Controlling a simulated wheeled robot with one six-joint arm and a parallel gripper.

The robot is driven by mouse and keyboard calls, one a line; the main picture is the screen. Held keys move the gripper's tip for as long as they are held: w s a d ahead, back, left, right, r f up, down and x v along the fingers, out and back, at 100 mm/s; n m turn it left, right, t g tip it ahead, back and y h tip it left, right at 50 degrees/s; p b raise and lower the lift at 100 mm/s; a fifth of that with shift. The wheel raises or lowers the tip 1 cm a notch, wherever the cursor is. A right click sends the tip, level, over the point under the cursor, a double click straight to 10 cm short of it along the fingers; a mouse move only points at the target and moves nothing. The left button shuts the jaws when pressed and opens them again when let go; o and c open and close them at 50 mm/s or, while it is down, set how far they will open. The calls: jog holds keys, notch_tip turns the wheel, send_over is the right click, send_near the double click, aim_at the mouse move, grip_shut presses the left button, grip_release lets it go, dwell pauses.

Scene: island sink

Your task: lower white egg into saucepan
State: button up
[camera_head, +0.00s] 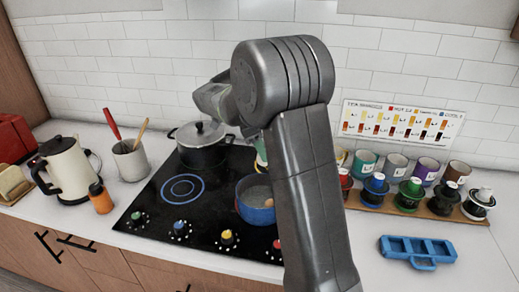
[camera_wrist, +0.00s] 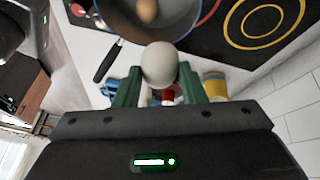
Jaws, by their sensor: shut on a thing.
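My gripper (camera_wrist: 158,76) has green fingers and is shut on the white egg (camera_wrist: 158,62), one finger on each side of it. The saucepan (camera_wrist: 185,32) is beyond the egg in the wrist view, with a brown egg (camera_wrist: 147,12) inside and a black handle (camera_wrist: 107,64). In the head view the blue saucepan (camera_head: 243,207) stands on the hob, partly hidden by my arm. My gripper is mostly hidden behind my arm there. The white egg is apart from the brown egg; its exact height over the saucepan is hard to tell.
A lidded black pot (camera_head: 200,157) stands at the back of the hob (camera_head: 160,215). A utensil crock (camera_head: 129,160), orange bottle (camera_head: 101,198) and kettle (camera_head: 68,170) are on the left.

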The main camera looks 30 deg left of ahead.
jog(key=shift+f, duration=0.1)
dwell(0.4)
notch_tip(320, 180, down, 10)
jog(key=b, duration=0.6)
jog(key=shift+b, duration=0.4)
dwell(0.7)
jog(key=shift+f+b, duration=1.2)
jog(key=shift+f, duration=0.6)
dwell(1.1)
jog(key=o, duration=0.7)
jog(key=v, duration=1.4)
jog(key=shift+f, duration=0.1)
